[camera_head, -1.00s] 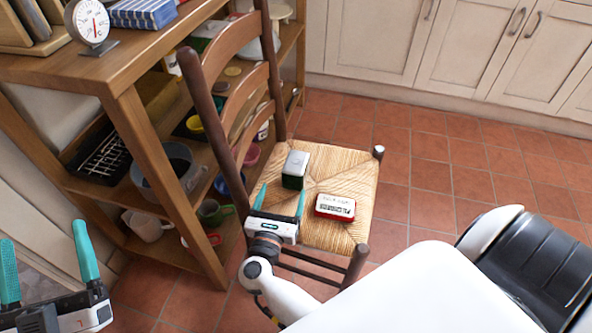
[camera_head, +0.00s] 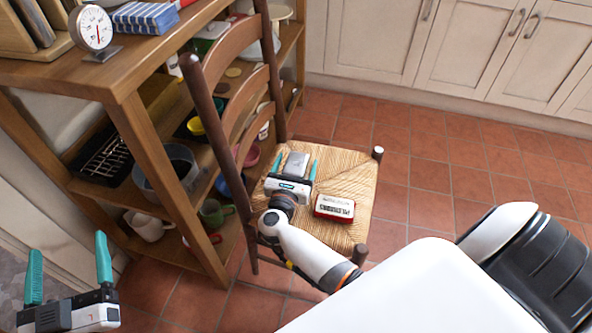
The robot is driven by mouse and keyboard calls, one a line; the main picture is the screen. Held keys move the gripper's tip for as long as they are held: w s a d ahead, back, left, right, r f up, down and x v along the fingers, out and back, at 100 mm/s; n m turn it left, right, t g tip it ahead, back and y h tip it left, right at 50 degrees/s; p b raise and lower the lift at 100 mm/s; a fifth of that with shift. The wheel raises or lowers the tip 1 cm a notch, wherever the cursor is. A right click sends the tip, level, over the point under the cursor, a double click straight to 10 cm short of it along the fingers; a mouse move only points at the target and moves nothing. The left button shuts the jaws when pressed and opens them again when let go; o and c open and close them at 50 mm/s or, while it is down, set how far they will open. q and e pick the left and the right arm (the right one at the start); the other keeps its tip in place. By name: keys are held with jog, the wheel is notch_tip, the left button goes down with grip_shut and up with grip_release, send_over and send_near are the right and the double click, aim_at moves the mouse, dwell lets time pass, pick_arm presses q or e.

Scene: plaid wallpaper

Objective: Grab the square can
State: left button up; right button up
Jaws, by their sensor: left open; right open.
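The square can (camera_head: 295,164), a small box with a grey top, stands on the woven chair seat (camera_head: 345,180). My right gripper (camera_head: 296,168) is open, with one teal finger on each side of the can. The gripper body hides the can's near lower side, and I cannot tell whether the fingers touch it. My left gripper (camera_head: 69,269) is open and empty at the lower left, over the floor and away from the chair.
A red and white tin (camera_head: 334,207) lies on the seat close to my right gripper. The chair's brown backrest (camera_head: 232,95) rises to the left, next to a wooden shelf (camera_head: 130,92) with dishes and mugs. Tiled floor (camera_head: 440,160) is clear to the right.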

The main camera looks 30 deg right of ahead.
jog(key=shift+w, duration=0.1)
jog(key=c, duration=1.3)
jog(key=shift+r, duration=0.15)
